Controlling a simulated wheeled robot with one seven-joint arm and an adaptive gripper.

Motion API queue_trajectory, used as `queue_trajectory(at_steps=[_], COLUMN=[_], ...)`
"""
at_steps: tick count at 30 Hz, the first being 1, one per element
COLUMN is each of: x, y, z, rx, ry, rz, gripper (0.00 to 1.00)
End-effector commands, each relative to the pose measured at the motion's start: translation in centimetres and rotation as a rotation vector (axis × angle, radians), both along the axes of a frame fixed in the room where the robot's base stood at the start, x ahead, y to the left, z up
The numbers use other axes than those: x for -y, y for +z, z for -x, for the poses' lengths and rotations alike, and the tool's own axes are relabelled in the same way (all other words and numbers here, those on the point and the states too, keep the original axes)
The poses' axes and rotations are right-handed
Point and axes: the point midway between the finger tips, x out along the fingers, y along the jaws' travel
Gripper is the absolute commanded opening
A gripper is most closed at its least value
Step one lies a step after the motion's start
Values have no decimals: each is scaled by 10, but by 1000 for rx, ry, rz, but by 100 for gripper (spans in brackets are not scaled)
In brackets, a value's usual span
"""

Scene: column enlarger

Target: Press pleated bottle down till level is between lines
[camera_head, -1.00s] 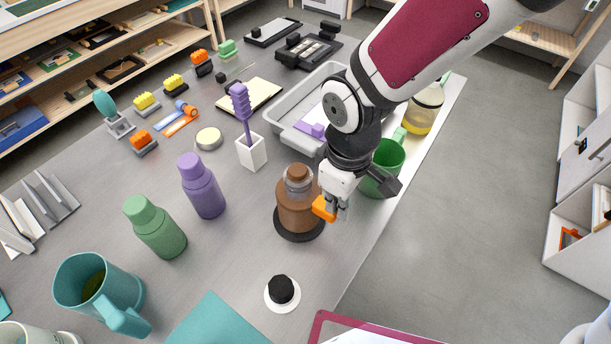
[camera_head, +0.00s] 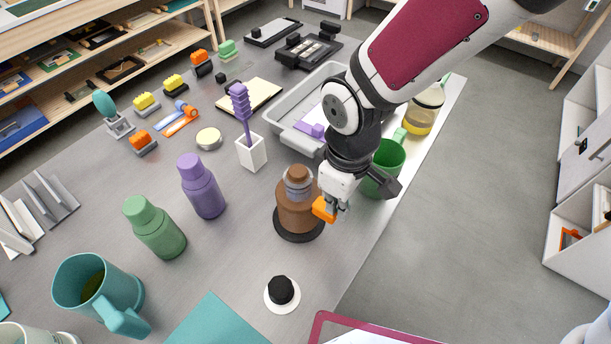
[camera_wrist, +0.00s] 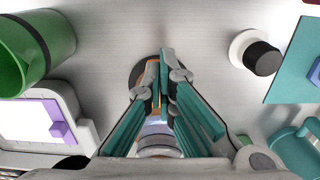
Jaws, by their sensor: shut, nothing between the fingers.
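The pleated bottle (camera_head: 294,212) is brown with a clear neck section and a brown cap, and stands upright on a round black base (camera_head: 290,236). No level lines can be made out on it at this size. My gripper (camera_head: 340,212) is shut and empty, pointing down at the bottle's right side. An orange piece (camera_head: 322,209) shows at the fingers, in front of the bottle. Whether the fingers touch the bottle cannot be told. In the wrist view my fingertips (camera_wrist: 165,62) are together over the black base (camera_wrist: 143,70), and my fingers hide most of the bottle.
A green mug (camera_head: 384,168) stands close behind my gripper, by a grey tray (camera_head: 277,124). A purple bottle (camera_head: 202,187) and a green bottle (camera_head: 155,230) stand left. A black knob on a white disc (camera_head: 282,291) is in front. The table's right edge is near.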

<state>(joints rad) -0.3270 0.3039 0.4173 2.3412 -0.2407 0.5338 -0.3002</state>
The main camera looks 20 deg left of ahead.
Motion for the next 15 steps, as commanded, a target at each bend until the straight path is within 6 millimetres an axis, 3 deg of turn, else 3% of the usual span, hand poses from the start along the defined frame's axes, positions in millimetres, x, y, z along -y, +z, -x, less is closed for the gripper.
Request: queue_trajectory(at_steps=[15], x=[0], y=[8], z=[1], rx=[0], ry=[-2], rz=[1], gripper=[0])
